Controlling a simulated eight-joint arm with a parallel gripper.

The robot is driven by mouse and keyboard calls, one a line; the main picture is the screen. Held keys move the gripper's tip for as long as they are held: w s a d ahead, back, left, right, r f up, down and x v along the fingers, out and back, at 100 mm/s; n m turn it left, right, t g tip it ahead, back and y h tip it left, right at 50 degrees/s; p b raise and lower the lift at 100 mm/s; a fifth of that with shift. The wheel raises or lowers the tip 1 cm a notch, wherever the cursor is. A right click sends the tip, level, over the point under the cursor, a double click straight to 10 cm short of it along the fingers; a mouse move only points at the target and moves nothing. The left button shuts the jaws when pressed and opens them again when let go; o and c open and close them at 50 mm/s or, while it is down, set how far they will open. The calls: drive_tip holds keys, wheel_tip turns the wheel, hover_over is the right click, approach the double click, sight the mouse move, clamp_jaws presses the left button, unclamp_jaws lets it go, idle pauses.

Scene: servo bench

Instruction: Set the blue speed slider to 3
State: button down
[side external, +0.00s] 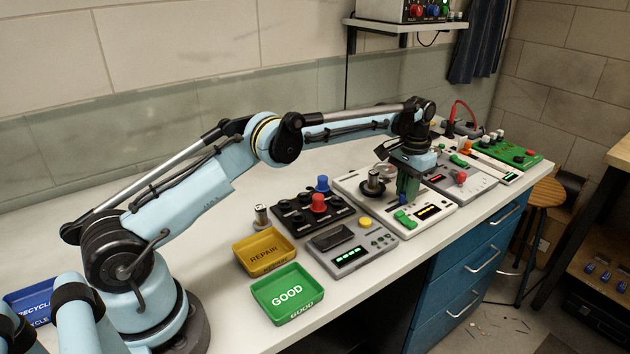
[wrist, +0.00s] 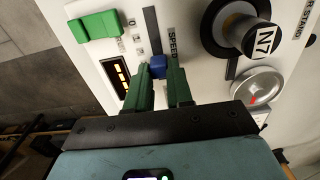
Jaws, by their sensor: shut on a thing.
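The blue speed slider (wrist: 157,67) shows in the wrist view at the near end of the visible dark slot on a white panel (wrist: 95,60), beside the word SPEED. My gripper (wrist: 160,72) has its two green fingers on either side of the slider and is shut on it. In the side view my gripper (side external: 408,190) points down over the white panel (side external: 437,218). The fingers partly hide the slider there. The scale marks beside the slot are too small to read surely, so I cannot tell the slider's setting.
On the same panel are a green rocker switch (wrist: 97,26), an amber bar display (wrist: 121,73), a black knob stand marked N7 (wrist: 225,35) and a round gauge (wrist: 258,88). Other control panels flank it on the bench. Yellow REPAIR (side external: 263,254) and green GOOD (side external: 287,293) trays stand left.

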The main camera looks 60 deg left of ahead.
idle(0.3)
drive_tip(key=c, duration=1.3)
unclamp_jaws()
drive_tip(key=shift+r, duration=0.15)
drive_tip(key=shift+r, duration=0.25)
wheel_tip(320, 180, up, 4)
drive_tip(key=shift+f, duration=0.15)
drive_tip(key=s+d+r, duration=0.1)
drive_tip(key=d+r, duration=0.1)
drive_tip(key=d, duration=0.1)
drive_tip(key=s+d+r, duration=0.2)
drive_tip(key=d, duration=0.2)
drive_tip(key=s+d+r, duration=0.2)
drive_tip(key=d, duration=0.1)
drive_tip(key=shift+s+d+r, duration=0.15)
drive_tip(key=shift+s+r, duration=0.05)
drive_tip(key=shift+r, duration=0.1)
